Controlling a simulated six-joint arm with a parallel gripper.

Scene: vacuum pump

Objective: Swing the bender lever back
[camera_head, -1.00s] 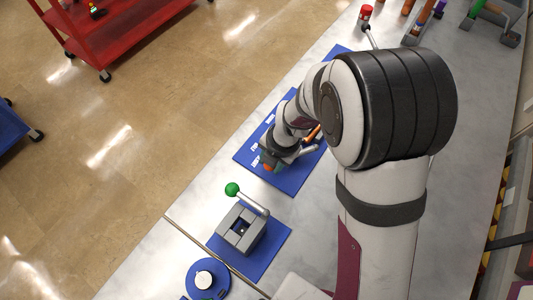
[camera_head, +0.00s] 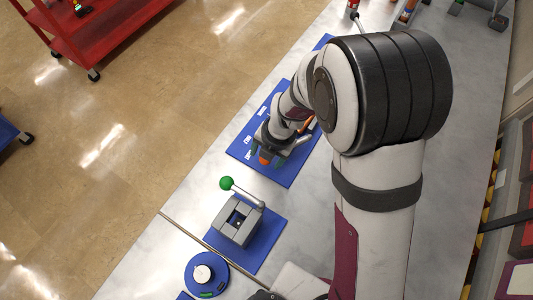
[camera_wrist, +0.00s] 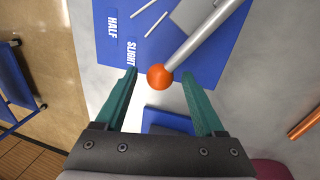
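The bender lever is a grey rod (camera_wrist: 205,35) ending in an orange ball (camera_wrist: 160,77). The rod runs up and right to a grey body (camera_wrist: 190,14) cut off by the wrist view's top edge. It stands on a blue board (camera_wrist: 100,12) marked HALF and SLIGHT. My gripper (camera_wrist: 160,73) is open, its two teal fingers spread on either side of the ball, with gaps showing on both sides. In the head view the orange ball (camera_head: 265,160) shows just below my gripper; my arm hides most of the bender.
A grey device with a green-ball lever (camera_head: 227,183) stands on a blue mat (camera_head: 270,240) nearby. Bare table (camera_head: 185,205) lies to the left. A red cart (camera_head: 95,35) stands on the floor.

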